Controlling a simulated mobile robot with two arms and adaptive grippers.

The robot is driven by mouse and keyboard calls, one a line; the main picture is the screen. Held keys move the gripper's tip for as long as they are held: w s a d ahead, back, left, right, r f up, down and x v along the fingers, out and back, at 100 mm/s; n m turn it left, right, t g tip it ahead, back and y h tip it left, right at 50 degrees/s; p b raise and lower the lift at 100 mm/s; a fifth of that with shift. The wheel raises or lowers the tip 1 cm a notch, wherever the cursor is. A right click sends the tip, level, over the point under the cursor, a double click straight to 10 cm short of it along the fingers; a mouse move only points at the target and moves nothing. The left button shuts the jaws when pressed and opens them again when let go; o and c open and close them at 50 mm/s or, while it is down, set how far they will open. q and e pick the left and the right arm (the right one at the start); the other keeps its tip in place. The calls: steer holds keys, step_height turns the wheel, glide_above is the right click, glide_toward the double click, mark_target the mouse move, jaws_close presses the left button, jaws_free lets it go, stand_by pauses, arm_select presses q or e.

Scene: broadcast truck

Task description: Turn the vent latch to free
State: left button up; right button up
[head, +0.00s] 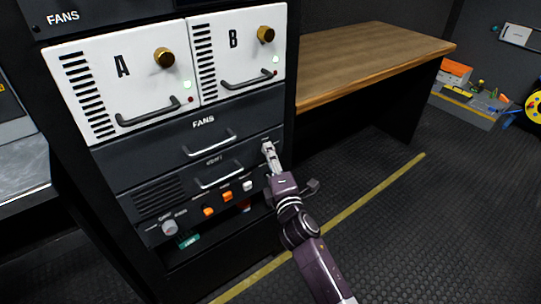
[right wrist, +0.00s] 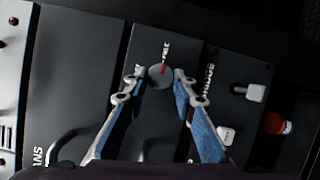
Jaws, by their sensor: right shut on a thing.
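The vent latch (right wrist: 160,77) is a round grey knob with a red mark, on a dark panel in the right wrist view. My right gripper (right wrist: 160,75) has one fingertip on each side of the knob and is shut on it. The red mark points toward a small white label above it in that view; I cannot read the label surely. In the head view my right gripper (head: 268,149) reaches the right end of the VENT panel (head: 235,162), and it hides the knob there. My left gripper is in neither view.
Above are the FANS drawer (head: 180,135) with a bar handle and white units A (head: 90,80) and B (head: 235,50). Below are orange and white switches (head: 227,197) and a grey dial (head: 169,228). A wooden bench (head: 370,50) stands at right; the floor before it is clear.

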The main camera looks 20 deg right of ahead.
steer(key=o, duration=1.1)
steer(key=shift+o, duration=0.2)
steer(key=s, duration=1.2)
steer(key=shift+a+f, duration=0.2)
